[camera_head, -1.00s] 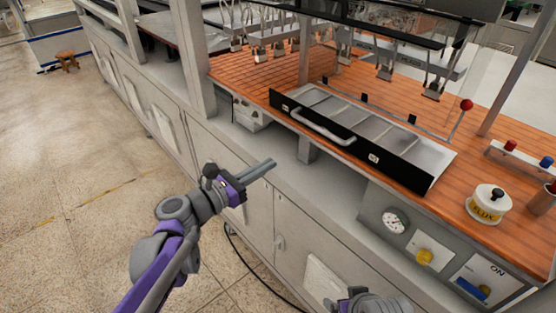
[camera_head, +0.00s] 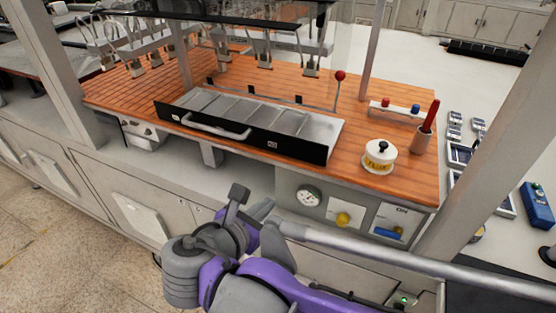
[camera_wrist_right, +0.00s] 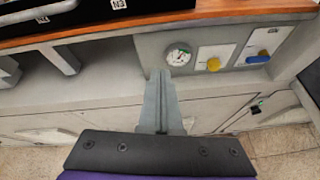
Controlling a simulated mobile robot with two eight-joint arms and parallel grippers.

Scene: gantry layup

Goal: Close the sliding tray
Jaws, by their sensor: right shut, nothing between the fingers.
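The sliding tray (camera_head: 290,143) sits on the wooden bench top in the head view. It has a black front panel, shallow metal compartments and a pale bar handle (camera_head: 216,128). It sticks out past the bench's front edge. In the right wrist view, part of the tray's handle (camera_wrist_right: 38,12) shows at the top left. My right gripper (camera_head: 264,209) is below and to the right of the handle, apart from the tray. In the wrist view its fingers (camera_wrist_right: 160,78) are shut and empty, pointing towards the gauge panel. My left gripper is out of view.
A round gauge (camera_head: 308,195) and yellow knob (camera_head: 344,219) are on the bench front. A white pot (camera_head: 379,156) and a cup (camera_head: 421,140) stand right of the tray. Hanging clamps (camera_head: 265,57) are behind it. A grey bar (camera_head: 420,262) crosses the lower right.

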